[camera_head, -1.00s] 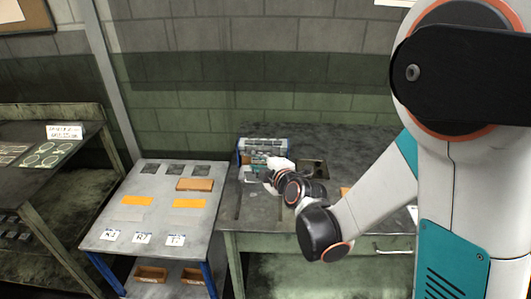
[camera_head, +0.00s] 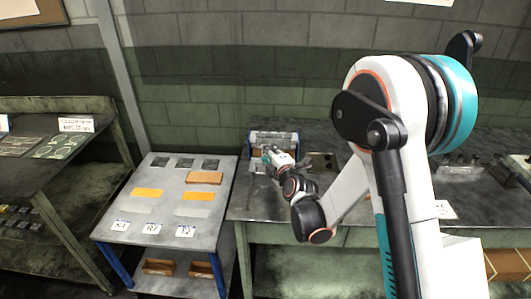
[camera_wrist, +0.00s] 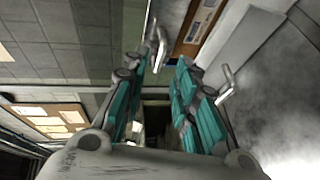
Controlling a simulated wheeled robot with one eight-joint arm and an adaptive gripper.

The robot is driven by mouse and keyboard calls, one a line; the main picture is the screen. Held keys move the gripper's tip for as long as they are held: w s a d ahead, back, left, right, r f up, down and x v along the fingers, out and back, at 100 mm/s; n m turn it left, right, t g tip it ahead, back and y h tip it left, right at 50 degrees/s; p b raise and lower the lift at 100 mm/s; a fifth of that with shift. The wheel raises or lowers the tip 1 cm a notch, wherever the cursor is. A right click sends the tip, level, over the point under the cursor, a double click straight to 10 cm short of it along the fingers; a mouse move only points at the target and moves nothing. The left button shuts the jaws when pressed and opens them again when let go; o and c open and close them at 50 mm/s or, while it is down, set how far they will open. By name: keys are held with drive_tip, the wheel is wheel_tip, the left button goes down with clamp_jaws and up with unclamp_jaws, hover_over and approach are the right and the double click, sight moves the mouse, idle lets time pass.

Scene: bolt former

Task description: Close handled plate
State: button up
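My gripper (camera_head: 270,158) is at the front of a small blue-sided device (camera_head: 293,139) on the dark workbench, overlapping its lower part. In the wrist view the two teal fingers of my gripper (camera_wrist: 192,65) stand apart, with a gap between them and nothing visible gripped. A brown panel with pale inserts (camera_wrist: 200,25) and a plain grey slab (camera_wrist: 244,45) lie beyond the right finger. I cannot tell which part is the handled plate. My gripper hides part of the device, and contact cannot be told.
The dark workbench (camera_head: 250,208) has a square recess right of the device. A grey table (camera_head: 125,207) with orange and grey pieces and labels stands to the left. A dark shelf (camera_head: 85,105) is at far left. Metal fixtures (camera_head: 462,165) are on the right.

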sight(273, 142)
drive_tip(key=shift+b+x, duration=0.4)
drive_tip(key=shift+x, duration=1.8)
